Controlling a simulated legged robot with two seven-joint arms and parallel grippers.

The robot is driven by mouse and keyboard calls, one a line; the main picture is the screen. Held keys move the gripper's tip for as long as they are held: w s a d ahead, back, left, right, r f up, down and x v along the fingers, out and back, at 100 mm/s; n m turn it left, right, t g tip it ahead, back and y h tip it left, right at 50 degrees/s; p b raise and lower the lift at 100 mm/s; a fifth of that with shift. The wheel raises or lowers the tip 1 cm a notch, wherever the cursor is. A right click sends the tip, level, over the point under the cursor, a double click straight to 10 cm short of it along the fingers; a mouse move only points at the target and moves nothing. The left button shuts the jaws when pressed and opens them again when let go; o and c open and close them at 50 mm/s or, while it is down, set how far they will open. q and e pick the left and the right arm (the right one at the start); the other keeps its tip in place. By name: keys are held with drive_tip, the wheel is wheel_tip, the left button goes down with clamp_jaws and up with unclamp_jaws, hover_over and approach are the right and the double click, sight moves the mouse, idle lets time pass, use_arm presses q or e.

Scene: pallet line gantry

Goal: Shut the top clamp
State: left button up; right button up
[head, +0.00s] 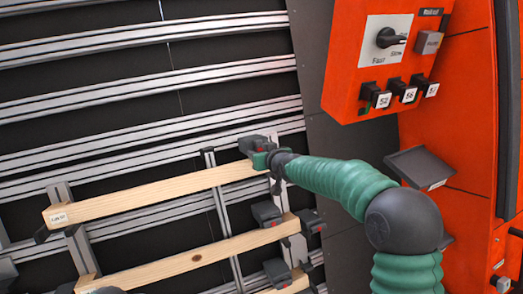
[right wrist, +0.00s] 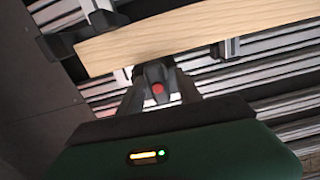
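The top clamp (head: 252,145) is a dark block with a red spot at the right end of the top wooden board (head: 150,195) in the head view. My right gripper (head: 272,160), on the green-sleeved arm, is right at this clamp and partly covers it. In the right wrist view, a dark lever with a red dot (right wrist: 157,88) stands between the two dark fingers of the right gripper (right wrist: 157,80), close to the board's edge. The fingers look apart around it; whether they touch it is unclear.
Lower clamps (head: 267,214) sit at the right ends of the lower boards (head: 195,258). Aluminium rails (head: 150,83) run behind. An orange cabinet (head: 345,60) with a dial and several black tagged switches stands at the right, with a small dark shelf (head: 420,167) below.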

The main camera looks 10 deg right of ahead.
drive_tip(key=v, duration=0.8)
drive_tip(key=shift+s+r, duration=0.2)
drive_tip(key=shift+s, duration=0.15)
drive_tip(key=shift+w, duration=0.1)
